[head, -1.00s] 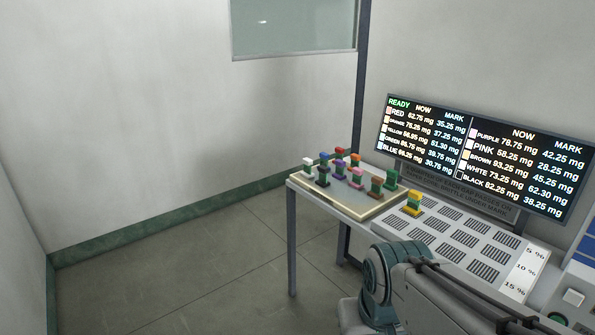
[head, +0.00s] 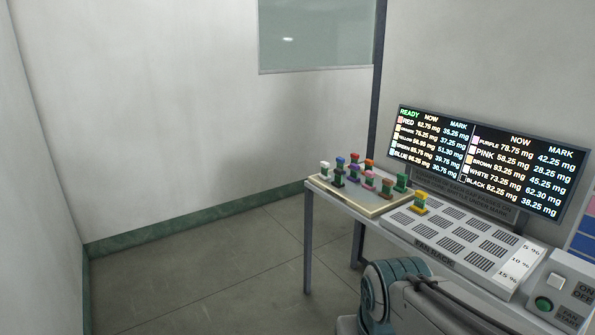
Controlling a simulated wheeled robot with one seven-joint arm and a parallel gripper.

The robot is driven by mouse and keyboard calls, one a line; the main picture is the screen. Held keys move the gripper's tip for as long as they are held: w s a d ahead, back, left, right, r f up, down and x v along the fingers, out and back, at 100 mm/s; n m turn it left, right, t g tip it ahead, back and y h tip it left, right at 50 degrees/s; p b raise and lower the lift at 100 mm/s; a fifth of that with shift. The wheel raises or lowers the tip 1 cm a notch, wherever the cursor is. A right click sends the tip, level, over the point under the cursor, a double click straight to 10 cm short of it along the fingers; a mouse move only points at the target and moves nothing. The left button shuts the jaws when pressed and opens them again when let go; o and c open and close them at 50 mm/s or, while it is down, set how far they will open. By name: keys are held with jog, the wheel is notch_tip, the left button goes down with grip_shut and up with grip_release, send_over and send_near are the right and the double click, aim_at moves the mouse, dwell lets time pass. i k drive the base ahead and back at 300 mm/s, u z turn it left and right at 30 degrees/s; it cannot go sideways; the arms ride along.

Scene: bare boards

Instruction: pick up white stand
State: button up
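The white stand (head: 325,170) is a small upright piece with a white top and a dark green lower part. It stands at the left front corner of a pale tray (head: 372,209) on the table, beside several similar stands with other coloured tops. My arm shows at the bottom of the head view, well below and to the right of the tray. My gripper is out of the picture, so what it does is hidden.
A yellow stand (head: 420,203) is on the slotted panel (head: 455,240) right of the tray. A lit display (head: 480,160) stands behind. A green button (head: 543,304) is at lower right. The floor at left is clear.

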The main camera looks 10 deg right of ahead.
aim_at(325, 175)
jog(key=u, duration=0.45)
jog(key=i, duration=2.7)
jog(key=z, duration=1.7)
jog(key=i, duration=0.75)
jog(key=z, duration=0.65)
